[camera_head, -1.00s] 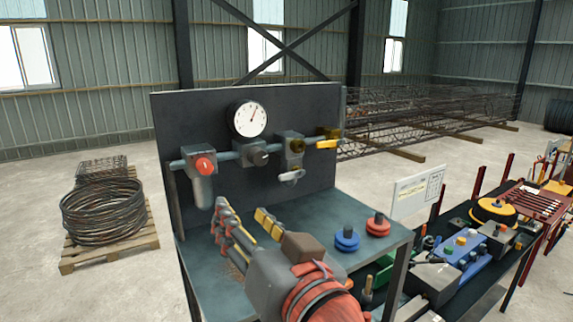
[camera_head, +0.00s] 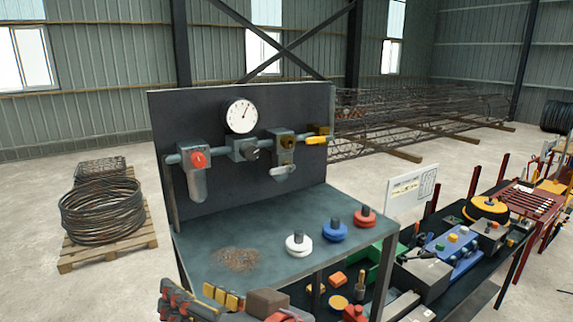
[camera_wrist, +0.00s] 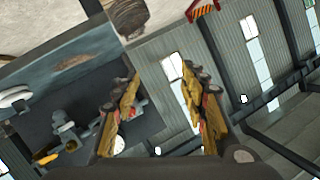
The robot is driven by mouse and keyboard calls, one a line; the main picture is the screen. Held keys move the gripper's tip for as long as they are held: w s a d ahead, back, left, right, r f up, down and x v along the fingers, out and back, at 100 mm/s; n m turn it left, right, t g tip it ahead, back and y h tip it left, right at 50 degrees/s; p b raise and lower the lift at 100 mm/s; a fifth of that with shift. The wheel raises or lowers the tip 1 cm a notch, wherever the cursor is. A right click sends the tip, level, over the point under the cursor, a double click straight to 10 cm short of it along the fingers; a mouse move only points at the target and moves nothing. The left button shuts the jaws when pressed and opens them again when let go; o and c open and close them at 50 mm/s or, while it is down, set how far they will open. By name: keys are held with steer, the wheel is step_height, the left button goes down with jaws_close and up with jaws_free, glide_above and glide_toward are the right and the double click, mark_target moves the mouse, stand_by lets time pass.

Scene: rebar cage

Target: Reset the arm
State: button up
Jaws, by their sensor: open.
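My gripper (camera_head: 190,291) is at the bottom of the head view, low in front of the workbench's front edge. Its two fingers are spread apart with nothing between them. The wrist view shows the open fingers (camera_wrist: 162,76) with yellow pads, empty. That view is tilted and takes in the panel, the wall and windows. Part of my arm is cut off by the lower edge of the head view.
The bench top (camera_head: 225,222) carries a rust-coloured patch (camera_head: 237,259), a white knob (camera_head: 298,245), a blue knob (camera_head: 334,231) and a red knob (camera_head: 364,218). A panel (camera_head: 238,110) with gauge (camera_head: 241,115) and valves rises behind. A cluttered lower table (camera_head: 470,215) stands right.

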steer(key=s+d+f+g+h+b, duration=0.1)
steer(key=d+f+g+h+b, duration=0.2)
steer(key=f, duration=0.7)
steer(key=s+d+f+h+b, duration=0.15)
steer(key=d+f+b, duration=0.3)
steer(key=f, duration=0.65)
steer(key=s+d+f+m+g+h+b, duration=0.1)
steer(key=d+f+m+h+b, duration=0.3)
steer(key=d+f+b, duration=1.2)
steer(key=d+f+h, duration=0.3)
steer(key=d+f, duration=0.5)
steer(key=f, duration=0.1)
steer(key=shift+s+f+m+b, duration=0.25)
steer(key=shift+f+m+b, duration=0.05)
steer(key=shift+m+b, duration=0.1)
